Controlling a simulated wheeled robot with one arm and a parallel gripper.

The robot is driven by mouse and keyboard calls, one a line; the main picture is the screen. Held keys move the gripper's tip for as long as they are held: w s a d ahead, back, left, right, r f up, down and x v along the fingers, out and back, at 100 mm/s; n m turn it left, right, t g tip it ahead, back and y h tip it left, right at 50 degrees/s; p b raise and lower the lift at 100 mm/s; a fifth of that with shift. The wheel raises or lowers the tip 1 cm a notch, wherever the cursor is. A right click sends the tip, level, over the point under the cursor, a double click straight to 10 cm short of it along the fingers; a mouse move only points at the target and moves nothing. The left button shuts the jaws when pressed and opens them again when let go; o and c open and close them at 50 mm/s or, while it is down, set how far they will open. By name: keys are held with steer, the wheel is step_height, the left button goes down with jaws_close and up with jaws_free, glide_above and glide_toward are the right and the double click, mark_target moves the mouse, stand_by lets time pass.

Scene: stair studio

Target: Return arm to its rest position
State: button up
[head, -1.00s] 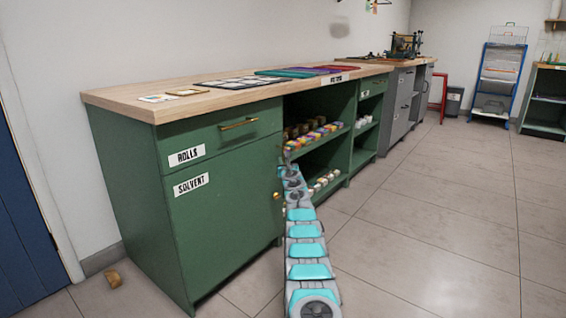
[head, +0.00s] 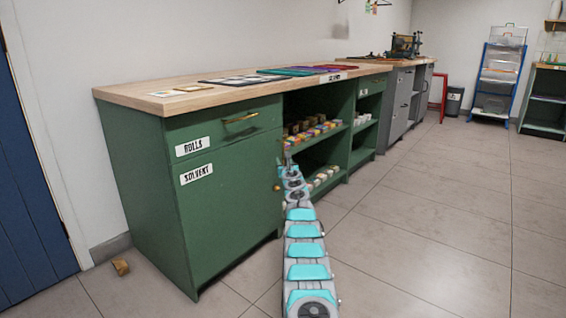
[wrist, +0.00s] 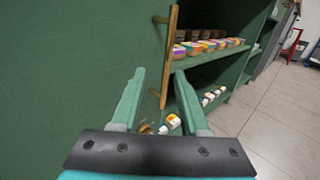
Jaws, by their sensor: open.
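My arm (head: 305,248) stretches forward, low along the front of the green cabinet. My gripper (head: 287,152) is at its far end, small in the head view, in front of the open shelves. In the wrist view my gripper (wrist: 160,76) is open, its two green fingers apart. Nothing is held between them. A brown upright bar (wrist: 169,60) shows beyond the fingertips; I cannot tell whether a finger touches it.
The green cabinet (head: 235,215) stands close on the left, with a brass drawer handle (head: 241,118). Its shelves hold colourful jars (head: 315,131) and white bottles (wrist: 170,122). A small brown block (head: 121,267) lies on the floor. Floor to the right (head: 430,235) is clear.

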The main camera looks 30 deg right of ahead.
steer(key=shift+s+d, duration=0.15)
steer(key=shift+s, duration=0.25)
steer(key=shift+d, duration=0.1)
step_height(320, 180, up, 9)
steer(key=a+m+h+p, duration=0.1)
steer(key=a+m+h, duration=0.1)
steer(key=m, duration=0.4)
steer(key=s+a+r+m+g+p, duration=0.2)
steer(key=s+a+r+m+g, duration=0.15)
steer(key=s+a+m, duration=0.3)
steer(key=s+a+r+m+g+p, duration=0.1)
steer(key=s+a+r+m+g, duration=0.25)
steer(key=s+a+m, duration=0.35)
steer(key=s+a+f+m+g+y+p, duration=0.1)
steer(key=s+a+f+m+g+y, duration=0.2)
steer(key=s+a, duration=0.7)
steer(key=s+a+f+m+g+y+p, duration=0.2)
steer(key=s+a, duration=0.9)
steer(key=s, duration=2)
steer(key=s+a+f+m+g+y+p, duration=0.1)
steer(key=s+a+f+m+g+y, duration=0.2)
steer(key=s, duration=1.8)
steer(key=a+f+m+g, duration=0.1)
steer(key=a+m+g, duration=0.2)
steer(key=a, duration=0.5)
steer(key=shift+s+a+f+m+y+p, duration=0.2)
steer(key=shift+s+m+y+p, duration=0.2)
steer(key=shift+m, duration=0.15)
